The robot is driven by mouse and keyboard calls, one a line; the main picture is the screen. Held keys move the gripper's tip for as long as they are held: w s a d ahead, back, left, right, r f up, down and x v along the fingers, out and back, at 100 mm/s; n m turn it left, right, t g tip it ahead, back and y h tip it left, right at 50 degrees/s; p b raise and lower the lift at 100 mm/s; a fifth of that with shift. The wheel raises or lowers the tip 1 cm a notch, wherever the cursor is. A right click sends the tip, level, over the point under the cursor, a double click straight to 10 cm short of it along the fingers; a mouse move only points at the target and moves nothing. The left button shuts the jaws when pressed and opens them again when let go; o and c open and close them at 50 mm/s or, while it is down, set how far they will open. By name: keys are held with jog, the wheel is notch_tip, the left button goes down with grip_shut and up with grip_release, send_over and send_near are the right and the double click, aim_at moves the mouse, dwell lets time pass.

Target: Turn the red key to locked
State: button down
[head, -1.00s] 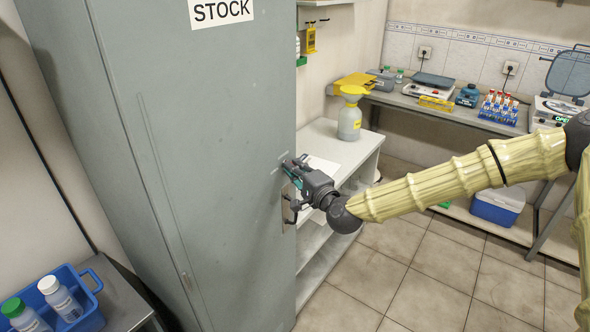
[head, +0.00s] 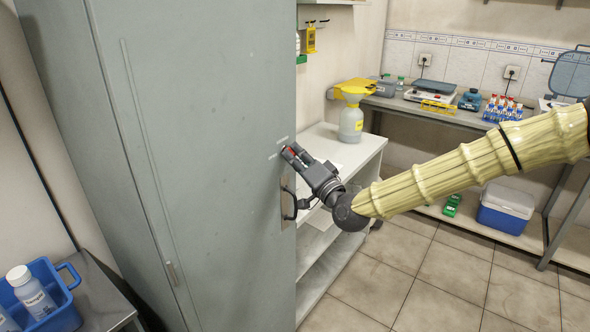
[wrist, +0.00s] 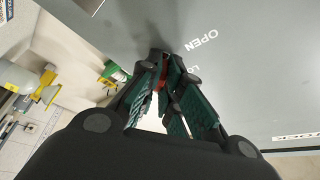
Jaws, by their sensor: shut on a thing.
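The red key (head: 292,150) is at the right edge of the grey cabinet's door (head: 215,130). My gripper (head: 290,153) is shut on the key, with its fingers against the door front. In the wrist view a sliver of the red key (wrist: 163,76) shows between the green finger pads; the rest is hidden. The white word OPEN (wrist: 200,41) is on the door beside the fingertips. A second word below it is mostly hidden by a finger, so I cannot tell which mark the key points at.
A door handle (head: 288,203) sits just below my gripper. A white shelf unit (head: 345,150) with a yellow-topped bottle (head: 351,118) stands right of the cabinet. A blue crate (head: 45,290) of bottles is at the lower left.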

jog(key=n+y+b, duration=0.1)
jog(key=n+b, duration=0.1)
jog(key=n+y+b, duration=0.1)
jog(key=n+b, duration=0.2)
jog(key=n+g+y+b, duration=0.1)
jog(key=n+b, duration=0.1)
jog(key=n, duration=0.1)
jog(key=shift+w+d+f+y+b, duration=0.1)
jog(key=shift+w+f+y+b, duration=0.05)
jog(key=shift+f+y+b, duration=0.25)
jog(key=n+g+y+b, duration=0.1)
jog(key=n, duration=0.1)
jog(key=n+b, duration=0.1)
jog(key=n, duration=0.1)
jog(key=n+g+y+b, duration=0.1)
jog(key=n+b, duration=0.1)
jog(key=shift+r+n+g+y, duration=0.2)
jog(key=shift+n+g+y, duration=0.1)
jog(key=shift+n, duration=0.1)
jog(key=c, duration=1.6)
grip_release()
jog(key=v, duration=1.2)
jog(key=shift+w, duration=0.1)
